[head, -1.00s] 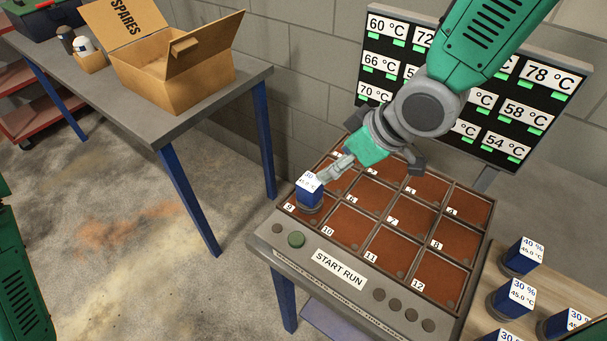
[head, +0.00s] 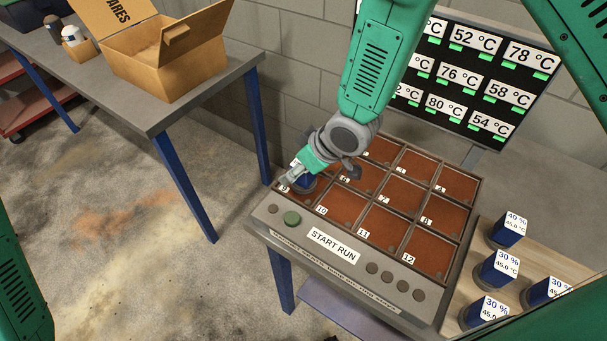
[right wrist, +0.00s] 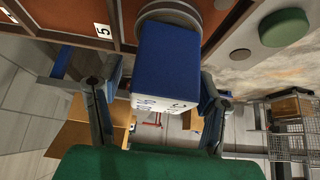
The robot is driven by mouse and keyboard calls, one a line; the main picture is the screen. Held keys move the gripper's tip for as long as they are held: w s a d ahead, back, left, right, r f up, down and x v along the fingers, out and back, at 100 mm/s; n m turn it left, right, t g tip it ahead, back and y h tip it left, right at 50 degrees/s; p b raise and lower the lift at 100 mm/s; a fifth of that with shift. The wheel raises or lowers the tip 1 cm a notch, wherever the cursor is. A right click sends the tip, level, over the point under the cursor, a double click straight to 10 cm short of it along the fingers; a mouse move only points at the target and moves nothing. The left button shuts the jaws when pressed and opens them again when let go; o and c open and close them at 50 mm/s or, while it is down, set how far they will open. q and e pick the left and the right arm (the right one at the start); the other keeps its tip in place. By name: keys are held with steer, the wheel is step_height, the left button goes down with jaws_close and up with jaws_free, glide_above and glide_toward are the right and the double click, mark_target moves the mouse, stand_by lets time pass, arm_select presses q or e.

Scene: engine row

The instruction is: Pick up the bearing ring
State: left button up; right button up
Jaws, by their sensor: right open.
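No separate bearing ring can be made out in these views. A blue block (head: 306,183) with a white label stands on a round grey base in compartment 9 of the heater tray (head: 345,203). My right gripper (head: 318,181) is down at this block and hides much of it in the head view. In the right wrist view the block (right wrist: 167,65) sits between the two spread fingers of the right gripper (right wrist: 158,112), with visible gaps at both sides. My left gripper is out of view.
Several similar blue blocks (head: 497,268) stand on a wooden board at the right. The panel front carries a green button (head: 292,218) and a START RUN label. A temperature display (head: 470,75) stands behind the tray. A side table (head: 215,95) holds an open carton (head: 165,60).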

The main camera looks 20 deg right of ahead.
steer(key=shift+a, duration=0.25)
steer(key=shift+c, duration=1.2)
steer(key=shift+s+d, duration=0.1)
steer(key=shift+d, duration=0.25)
jaws_close()
steer(key=shift+d, duration=0.2)
